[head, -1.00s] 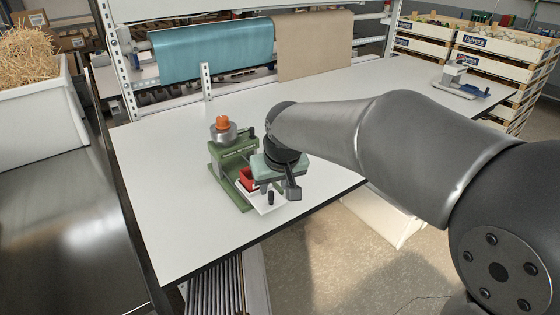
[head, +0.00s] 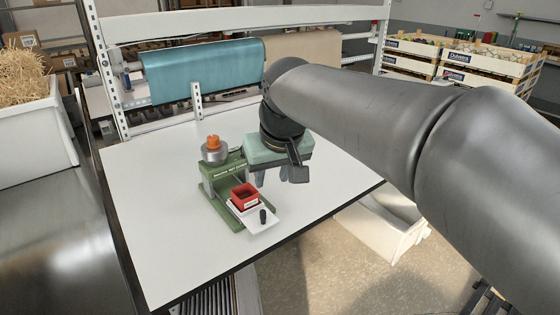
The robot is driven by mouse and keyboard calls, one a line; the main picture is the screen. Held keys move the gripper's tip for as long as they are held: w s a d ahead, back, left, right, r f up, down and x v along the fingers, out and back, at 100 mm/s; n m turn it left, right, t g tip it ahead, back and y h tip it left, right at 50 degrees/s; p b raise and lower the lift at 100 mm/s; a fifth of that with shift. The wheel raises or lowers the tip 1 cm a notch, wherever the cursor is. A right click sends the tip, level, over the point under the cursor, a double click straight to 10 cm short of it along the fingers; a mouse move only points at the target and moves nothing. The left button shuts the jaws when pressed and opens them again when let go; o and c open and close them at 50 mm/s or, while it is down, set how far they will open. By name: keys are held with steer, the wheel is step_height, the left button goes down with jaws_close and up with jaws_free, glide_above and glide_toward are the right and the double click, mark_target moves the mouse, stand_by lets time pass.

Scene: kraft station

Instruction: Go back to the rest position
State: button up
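My gripper (head: 272,179) points down over the white table (head: 165,255), to the right of and above a green machine (head: 213,181). The green machine has a grey round part with an orange piece (head: 213,143) on top.
Teal (head: 205,72) and brown (head: 300,53) rolls hang on a rack behind the table. A white bin of straw (head: 30,125) stands at the left, and crates (head: 455,65) are stacked at the back right. The table's front left is clear.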

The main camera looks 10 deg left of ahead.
steer(key=s+d+f+m+g+h, duration=0.1)
steer(key=s+d+f+m+g, duration=0.2)
steer(key=s+d+f, duration=1.5)
steer(key=d+f+m, duration=0.1)
steer(key=d+m, duration=0.1)
steer(key=d, duration=0.1)
steer(key=shift+s+d+f+m+h, duration=0.2)
steer(key=shift+s+d+m+h, duration=0.1)
steer(key=shift+d+h, duration=0.1)
